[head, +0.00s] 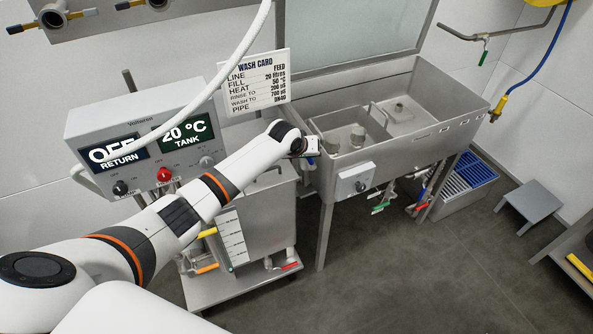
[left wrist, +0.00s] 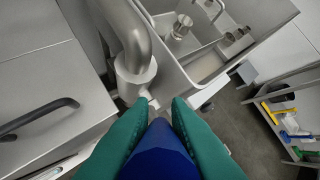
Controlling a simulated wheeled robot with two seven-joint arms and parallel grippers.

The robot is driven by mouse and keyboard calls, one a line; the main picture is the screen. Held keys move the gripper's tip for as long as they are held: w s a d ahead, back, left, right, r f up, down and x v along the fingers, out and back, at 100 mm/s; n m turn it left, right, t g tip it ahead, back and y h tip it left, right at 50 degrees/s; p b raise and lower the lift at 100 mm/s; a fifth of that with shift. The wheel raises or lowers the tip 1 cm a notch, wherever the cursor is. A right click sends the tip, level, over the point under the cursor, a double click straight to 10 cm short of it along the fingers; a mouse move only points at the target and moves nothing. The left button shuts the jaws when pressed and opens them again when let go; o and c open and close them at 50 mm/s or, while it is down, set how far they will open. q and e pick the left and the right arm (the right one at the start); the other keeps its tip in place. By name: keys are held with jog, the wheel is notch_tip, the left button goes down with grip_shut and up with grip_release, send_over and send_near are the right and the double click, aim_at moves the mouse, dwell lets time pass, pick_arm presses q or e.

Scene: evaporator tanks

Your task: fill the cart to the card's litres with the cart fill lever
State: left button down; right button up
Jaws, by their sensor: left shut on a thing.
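My left gripper (head: 311,146) is at the near left corner of the steel sink. In the left wrist view its green fingers (left wrist: 166,104) are shut on a blue lever (left wrist: 158,150), beside a thick steel pipe (left wrist: 136,50). I take the blue lever for the cart fill lever. The steel cart tank (head: 268,215) stands below my arm, with a white scale strip (head: 232,238) on its front; I cannot read a level there. The wash card (head: 262,80) behind reads feed line, fill 20 litres, heat 50 °C. My right gripper is not in view.
The control box (head: 150,130) shows OFF for return and 20 °C for tank. The two-basin sink (head: 400,120) has green and red valve levers under it. The front floor is clear.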

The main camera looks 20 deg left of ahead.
pick_arm(q)
jog(key=shift+w+d+r+g+y, duration=0.15)
jog(key=shift+w+d+g+y, duration=0.4)
jog(key=shift+g, duration=0.25)
jog(key=shift+a, duration=0.1)
jog(key=c, duration=1.4)
grip_release()
jog(key=shift+w, duration=0.15)
jog(key=shift+o, duration=0.2)
jog(key=v, duration=1.2)
jog(key=shift+d+b, duration=0.2)
jog(key=shift+b, duration=0.1)
dwell(1.0)
